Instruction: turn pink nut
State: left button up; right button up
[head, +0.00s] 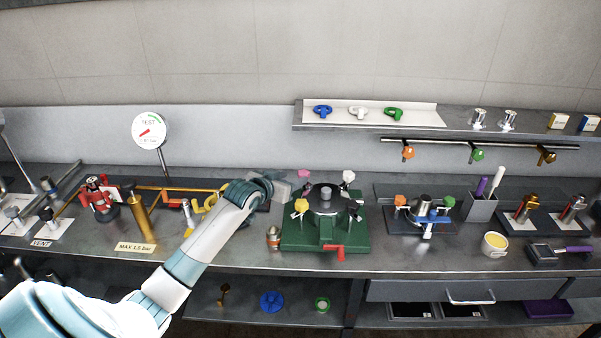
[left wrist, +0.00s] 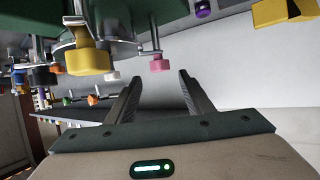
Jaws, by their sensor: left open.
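The pink nut (head: 304,174) is at the back left of a round lid on a green stand (head: 300,239). It also shows in the left wrist view (left wrist: 159,65), on the end of a metal rod. My left gripper (head: 288,188) is beside the stand on its left, close to the pink nut. In the left wrist view the gripper (left wrist: 158,84) is open and empty, its fingers spread to either side of the pink nut's line. The nut appears just beyond the fingertips, and I see no contact. My right gripper is not in view.
A yellow nut (head: 301,206) sits at the lid's front left and a white nut (head: 348,176) at its back right. A small bottle-like item (head: 273,238) stands left of the stand. A yellow pipe part (head: 207,204) is behind my forearm. A shelf (head: 440,120) runs above the bench.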

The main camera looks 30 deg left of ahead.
aim_at(301, 175)
pick_arm(q)
jog(key=shift+p+x, duration=0.65)
jog(key=shift+x, duration=2.5)
jog(key=c, duration=1.1)
